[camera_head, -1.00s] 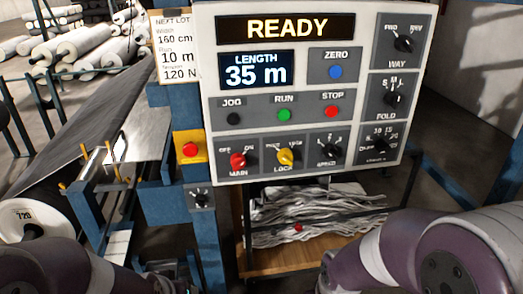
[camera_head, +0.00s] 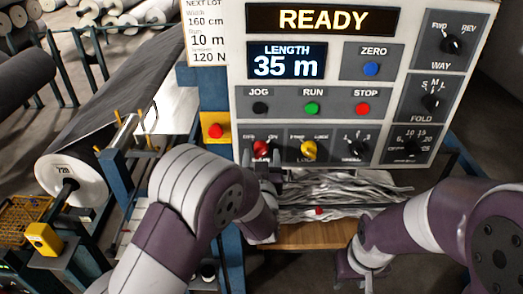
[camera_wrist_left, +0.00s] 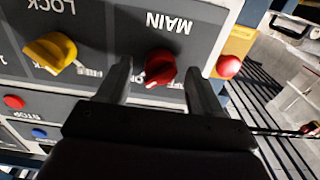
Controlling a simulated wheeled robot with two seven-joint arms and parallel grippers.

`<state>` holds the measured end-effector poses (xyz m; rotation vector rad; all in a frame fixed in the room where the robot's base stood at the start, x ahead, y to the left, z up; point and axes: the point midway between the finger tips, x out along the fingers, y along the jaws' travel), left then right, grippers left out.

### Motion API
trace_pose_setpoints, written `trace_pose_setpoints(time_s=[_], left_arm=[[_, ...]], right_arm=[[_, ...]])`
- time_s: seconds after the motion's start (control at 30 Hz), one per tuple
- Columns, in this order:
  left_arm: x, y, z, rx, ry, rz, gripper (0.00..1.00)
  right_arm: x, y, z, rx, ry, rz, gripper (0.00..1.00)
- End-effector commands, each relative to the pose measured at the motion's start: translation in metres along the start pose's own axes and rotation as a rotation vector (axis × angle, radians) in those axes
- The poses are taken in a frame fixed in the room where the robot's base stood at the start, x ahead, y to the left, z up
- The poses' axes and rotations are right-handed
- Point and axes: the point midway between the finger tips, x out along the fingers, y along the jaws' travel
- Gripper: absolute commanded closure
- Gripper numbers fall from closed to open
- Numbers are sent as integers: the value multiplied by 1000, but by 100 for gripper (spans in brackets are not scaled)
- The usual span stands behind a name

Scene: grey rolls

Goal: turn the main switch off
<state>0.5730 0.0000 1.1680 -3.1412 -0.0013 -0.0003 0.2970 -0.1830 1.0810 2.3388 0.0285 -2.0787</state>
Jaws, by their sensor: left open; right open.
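The red MAIN switch (camera_head: 261,149) is a knob at the lower left of the control panel (camera_head: 240,100). In the left wrist view the MAIN switch (camera_wrist_left: 160,66) appears upside down, its ridge slanting to the lower left, away from the partly visible OFF label. My right gripper (camera_head: 355,268) is low in front of the panel, away from the switches.
The yellow LOCK knob (camera_head: 308,150) is close beside MAIN. A red button on a yellow box (camera_head: 215,131) is just left of the panel. The display (camera_head: 322,20) reads READY.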

Motion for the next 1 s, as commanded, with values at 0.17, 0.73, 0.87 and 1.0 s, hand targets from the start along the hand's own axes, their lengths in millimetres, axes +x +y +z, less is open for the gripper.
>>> trace_pose_setpoints(time_s=[0.17, 0.73, 0.87, 1.0], left_arm=[[10, 0, 1, 1, -1, 1, 34], [10, 0, 1, -5, -1, 1, 90], [10, 0, 2, -30, 0, 1, 90], [10, 0, 5, -93, 2, 1, 90]], right_arm=[[-3, 0, 0, 0, 0, 0, 57], [-1, 0, 0, 0, 0, 0, 57], [5, 0, 1, 0, 0, 0, 57], [18, 0, 2, 0, 0, 0, 57]])
